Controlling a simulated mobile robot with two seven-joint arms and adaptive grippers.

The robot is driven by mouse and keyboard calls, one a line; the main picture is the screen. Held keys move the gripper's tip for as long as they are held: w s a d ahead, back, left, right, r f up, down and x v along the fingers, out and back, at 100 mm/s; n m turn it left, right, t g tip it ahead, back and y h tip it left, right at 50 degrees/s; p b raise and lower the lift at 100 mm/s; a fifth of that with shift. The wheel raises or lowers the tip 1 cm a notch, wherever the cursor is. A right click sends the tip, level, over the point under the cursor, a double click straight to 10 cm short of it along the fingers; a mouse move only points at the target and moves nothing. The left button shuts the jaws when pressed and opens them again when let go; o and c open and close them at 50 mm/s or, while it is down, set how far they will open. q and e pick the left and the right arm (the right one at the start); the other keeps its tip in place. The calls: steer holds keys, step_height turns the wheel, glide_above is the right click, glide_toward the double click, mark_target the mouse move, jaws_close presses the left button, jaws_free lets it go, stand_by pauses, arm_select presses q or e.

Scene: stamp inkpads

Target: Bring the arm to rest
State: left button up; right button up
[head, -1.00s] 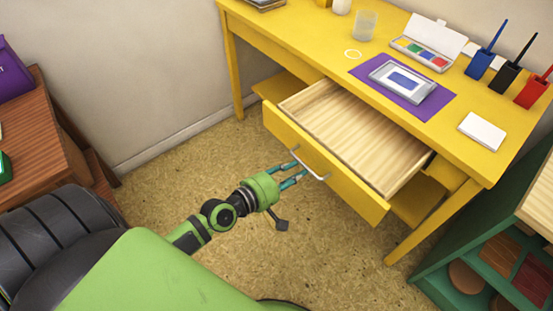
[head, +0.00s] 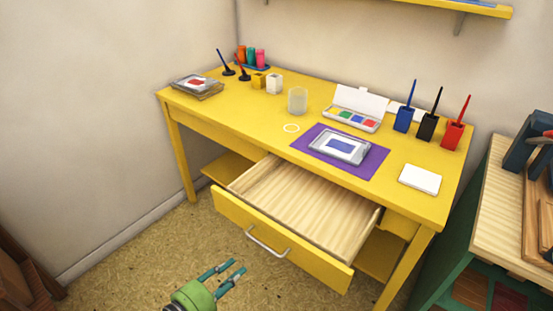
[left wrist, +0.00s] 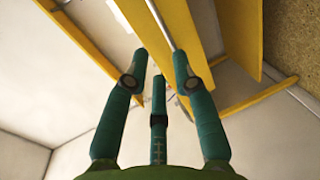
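My left gripper (head: 238,266) is low in the head view, just in front of the drawer, with its teal fingers apart and nothing between them. In the left wrist view the fingers (left wrist: 160,62) are also spread and empty. The yellow drawer (head: 290,245) of the desk stands open, and its inside looks empty. Its metal handle (head: 267,243) is above and beyond the fingertips, apart from them in the head view. Most of my left arm is out of the picture. My right gripper is in neither view.
On the yellow desk (head: 225,122) are an inkpad (head: 340,147) on a purple mat (head: 372,166), a paint box (head: 352,120), a glass (head: 298,100), a white block (head: 420,179) and brush pots (head: 403,119). A green shelf unit (head: 446,240) stands right. Floor shows left of the drawer.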

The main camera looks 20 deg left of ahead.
arm_select(q)
steer(key=s+a+f+m+g+y+p, duration=0.25)
steer(key=s+f+m, duration=0.2)
steer(key=f, duration=0.65)
steer(key=s+a+f+m+g+y+p, duration=0.2)
steer(key=s+a+f+m+g+p, duration=0.3)
steer(key=f, duration=0.7)
steer(key=s+d+f+m+g+p, duration=0.1)
steer(key=s+d+f+m+g, duration=0.1)
steer(key=s, duration=0.5)
steer(key=s+d+f+m+g+p, duration=0.1)
steer(key=s+d+f+m+g, duration=0.1)
steer(key=s+f, duration=0.2)
steer(key=s+d+f+m+g+p, duration=0.1)
steer(key=s+d+f+m+g, duration=0.1)
steer(key=s, duration=0.8)
steer(key=shift+d+f+m+y+p, duration=0.35)
steer(key=shift+d+f+m+y, duration=0.15)
steer(key=shift+d+m, duration=0.1)
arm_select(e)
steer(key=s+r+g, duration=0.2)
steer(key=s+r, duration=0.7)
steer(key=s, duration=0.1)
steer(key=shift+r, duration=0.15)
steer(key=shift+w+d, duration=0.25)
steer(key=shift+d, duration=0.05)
